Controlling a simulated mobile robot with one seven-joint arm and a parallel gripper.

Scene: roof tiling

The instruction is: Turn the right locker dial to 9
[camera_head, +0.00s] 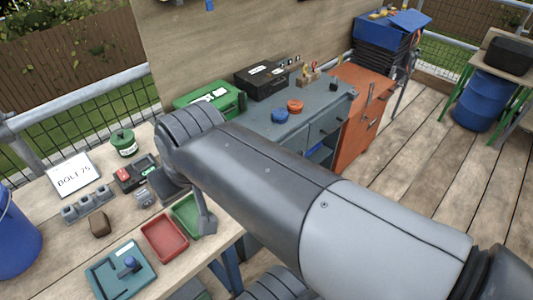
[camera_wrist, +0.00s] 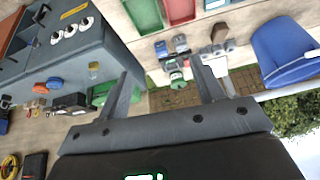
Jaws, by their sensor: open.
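Several small white dials with dark and red centres sit in a row on the grey locker (camera_wrist: 105,45) in the wrist view, which is upside down. The row's left-hand dial (camera_wrist: 57,37), middle dial (camera_wrist: 70,30) and right-hand dial (camera_wrist: 86,22) are too small to read. My gripper (camera_wrist: 160,82) is open and empty, well apart from the dials. In the head view the grey locker (camera_head: 330,118) stands behind my arm, and its dials are hidden there.
The workbench at left holds a red tray (camera_head: 165,238), a green tray (camera_head: 186,215), a teal box (camera_head: 120,272) and a sign (camera_head: 73,175). A blue cap (camera_head: 280,115) and an orange cap (camera_head: 295,106) lie on the locker top. An orange cabinet (camera_head: 362,100) stands right of it.

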